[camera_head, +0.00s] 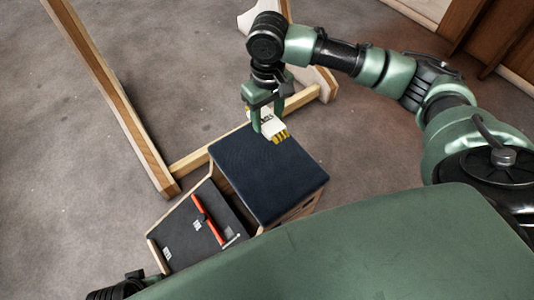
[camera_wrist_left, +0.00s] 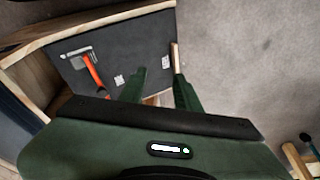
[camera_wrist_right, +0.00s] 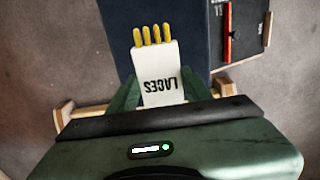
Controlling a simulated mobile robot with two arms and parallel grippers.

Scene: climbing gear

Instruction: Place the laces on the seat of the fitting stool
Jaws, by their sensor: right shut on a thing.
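The laces (camera_head: 268,122) are a white card pack marked "LACES" with yellow ends sticking out. My right gripper (camera_head: 264,118) is shut on the pack and holds it over the far edge of the fitting stool's dark blue seat (camera_head: 268,180). In the right wrist view the pack (camera_wrist_right: 158,75) sits between the fingers, yellow ends pointing over the seat (camera_wrist_right: 185,22). I cannot tell whether the pack touches the seat. In the left wrist view my left gripper (camera_wrist_left: 157,84) is open and empty, near the stool's sloped dark ramp (camera_wrist_left: 120,52).
A red-handled tool (camera_head: 208,220) lies on the sloped ramp in front of the seat. A wooden frame (camera_head: 130,110) stands on the grey floor behind and left of the stool. The seat's top is bare.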

